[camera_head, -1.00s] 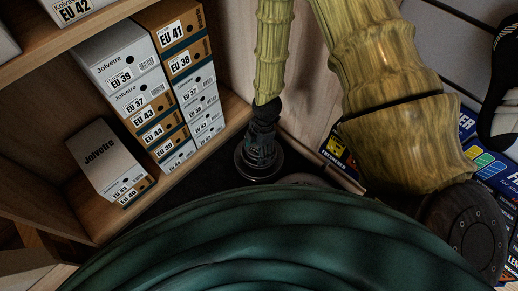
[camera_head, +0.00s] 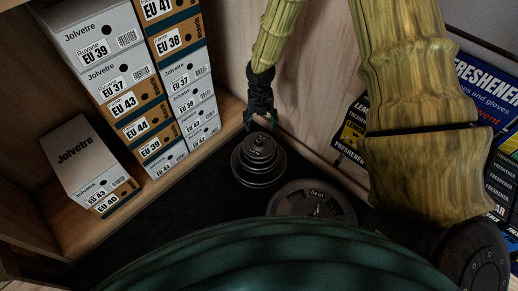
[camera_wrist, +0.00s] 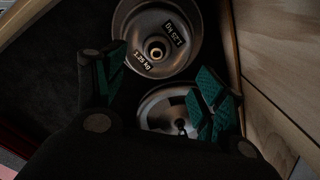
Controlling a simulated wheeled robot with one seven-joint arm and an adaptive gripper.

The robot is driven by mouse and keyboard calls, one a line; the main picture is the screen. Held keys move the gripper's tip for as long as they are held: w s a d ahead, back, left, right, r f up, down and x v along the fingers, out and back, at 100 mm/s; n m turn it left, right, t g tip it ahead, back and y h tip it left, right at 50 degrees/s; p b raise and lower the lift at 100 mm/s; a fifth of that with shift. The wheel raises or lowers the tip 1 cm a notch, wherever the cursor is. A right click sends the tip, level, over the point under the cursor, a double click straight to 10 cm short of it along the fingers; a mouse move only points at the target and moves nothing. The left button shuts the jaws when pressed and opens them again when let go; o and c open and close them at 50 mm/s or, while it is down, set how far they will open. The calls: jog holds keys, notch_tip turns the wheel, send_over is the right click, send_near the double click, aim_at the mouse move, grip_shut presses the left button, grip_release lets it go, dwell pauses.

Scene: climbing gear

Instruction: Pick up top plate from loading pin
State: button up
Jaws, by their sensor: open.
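The stack of round dark plates (camera_head: 258,170) stands on the black floor in the head view. Its smaller top plate (camera_head: 262,148) sits at the upper end; the loading pin is hard to make out. My gripper (camera_head: 262,125) hangs just above the stack, fingers apart and pointing down, with nothing between them. In the wrist view, the green-padded fingers (camera_wrist: 160,88) are spread wide. A shiny round plate (camera_wrist: 160,104) with a small pin-like centre lies partly between and below them, its near side hidden by my gripper's body.
Another plate (camera_head: 312,197) lies right of the stack; the wrist view shows a plate marked 1.25 KG (camera_wrist: 155,40). Shoe boxes (camera_head: 140,100) fill the shelf at left. A wooden panel (camera_head: 310,110) stands close behind and right. A green coil (camera_head: 270,260) covers the foreground.

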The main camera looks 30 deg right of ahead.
jog(key=b, duration=0.3)
send_over(259, 140)
jog(key=f, duration=0.5)
jog(key=shift+s+d+f, duration=0.15)
jog(key=shift+d+f, duration=0.05)
jog(key=shift+f, duration=0.15)
jog(key=f+b, duration=0.3)
jog(key=shift+s+a+f, duration=0.1)
jog(key=shift+a+f, duration=0.2)
jog(key=shift+f, duration=0.1)
jog(key=shift+f+b, duration=0.65)
jog(key=shift+r, duration=0.1)
grip_shut()
